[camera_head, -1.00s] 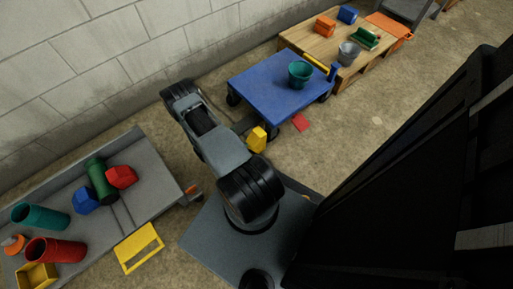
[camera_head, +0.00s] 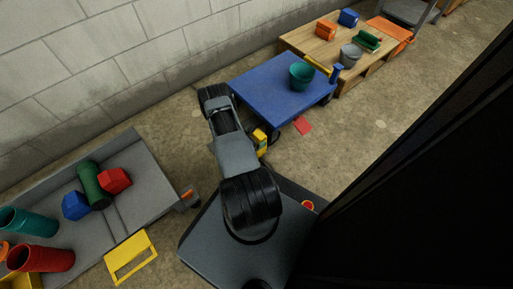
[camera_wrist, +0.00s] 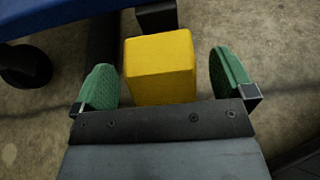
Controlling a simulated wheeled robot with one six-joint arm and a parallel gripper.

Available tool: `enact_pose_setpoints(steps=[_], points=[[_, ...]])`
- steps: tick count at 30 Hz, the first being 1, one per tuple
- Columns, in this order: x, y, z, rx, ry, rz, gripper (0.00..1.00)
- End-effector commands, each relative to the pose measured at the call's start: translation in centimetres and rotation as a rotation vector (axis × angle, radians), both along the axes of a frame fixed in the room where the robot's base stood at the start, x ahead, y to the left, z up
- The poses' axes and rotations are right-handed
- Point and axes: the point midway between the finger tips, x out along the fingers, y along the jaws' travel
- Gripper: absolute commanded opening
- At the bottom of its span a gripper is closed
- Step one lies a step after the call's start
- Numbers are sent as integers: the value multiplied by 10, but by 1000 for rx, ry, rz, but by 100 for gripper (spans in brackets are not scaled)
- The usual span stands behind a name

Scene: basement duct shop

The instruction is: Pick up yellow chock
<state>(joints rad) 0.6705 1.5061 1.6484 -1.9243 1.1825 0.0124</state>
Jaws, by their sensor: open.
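The yellow chock (camera_wrist: 160,68) is on the floor beside the blue cart. In the wrist view it lies between the two green fingertips of my gripper (camera_wrist: 166,80), with a gap on each side. My gripper is open around it and not pressed on it. In the head view the chock (camera_head: 260,140) shows partly, with my arm and gripper covering some of it.
The blue cart (camera_head: 270,85) stands close behind the chock and carries a teal bucket (camera_head: 302,76). A red piece (camera_head: 303,126) lies on the floor to the right. A grey flatbed with cylinders and blocks is at left, near a yellow frame (camera_head: 130,256).

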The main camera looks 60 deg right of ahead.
Motion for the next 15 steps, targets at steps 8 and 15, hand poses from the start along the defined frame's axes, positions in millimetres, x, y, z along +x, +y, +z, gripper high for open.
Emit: enact_pose_setpoints(steps=[8, 15], points=[[-7, -25, -11, -1, -1, 0, 100], [-7, -26, -10, 0, -1, 1, 100]])
